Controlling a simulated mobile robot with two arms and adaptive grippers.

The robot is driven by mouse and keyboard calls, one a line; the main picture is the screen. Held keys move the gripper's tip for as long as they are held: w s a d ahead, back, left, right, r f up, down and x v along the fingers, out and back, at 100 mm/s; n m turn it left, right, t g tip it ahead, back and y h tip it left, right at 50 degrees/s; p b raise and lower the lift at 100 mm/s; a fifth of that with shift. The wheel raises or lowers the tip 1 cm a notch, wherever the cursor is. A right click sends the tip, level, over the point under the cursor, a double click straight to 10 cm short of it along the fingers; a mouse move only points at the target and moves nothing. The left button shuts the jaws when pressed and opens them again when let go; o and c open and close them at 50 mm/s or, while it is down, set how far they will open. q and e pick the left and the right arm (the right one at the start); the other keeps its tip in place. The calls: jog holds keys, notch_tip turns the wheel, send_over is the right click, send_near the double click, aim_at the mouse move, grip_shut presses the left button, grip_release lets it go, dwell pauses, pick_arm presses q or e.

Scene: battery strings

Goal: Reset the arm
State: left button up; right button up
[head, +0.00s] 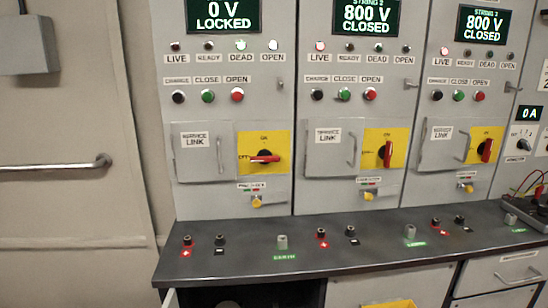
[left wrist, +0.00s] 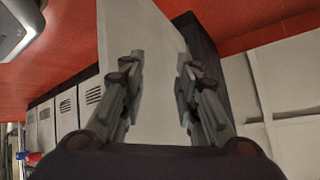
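My left gripper (left wrist: 158,64) shows in the left wrist view. Its two dark fingers stand apart with a wide gap and nothing held between them. A pale upright panel (left wrist: 148,32) lies behind the gap; I cannot tell how far it is from the fingertips.
Three grey cabinets stand above a dark bench (head: 330,255). The left display (head: 224,15) reads 0 V LOCKED; the middle display (head: 366,15) and right display (head: 482,25) read 800 V CLOSED.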

pick_arm(q)
jog(key=s+d+f+n+g+y, duration=0.1)
jog(key=s+d+f+n+g, duration=0.1)
jog(key=s+d+f+g, duration=0.2)
jog(key=s+d+f+n+g+y, duration=0.2)
jog(key=s+d+f+g, duration=0.2)
jog(key=s+d+f, duration=0.2)
jog(key=s+d, duration=0.2)
jog(key=s, duration=0.2)
jog(key=shift+s+f+n, duration=0.35)
jog(key=shift+f+n, duration=0.05)
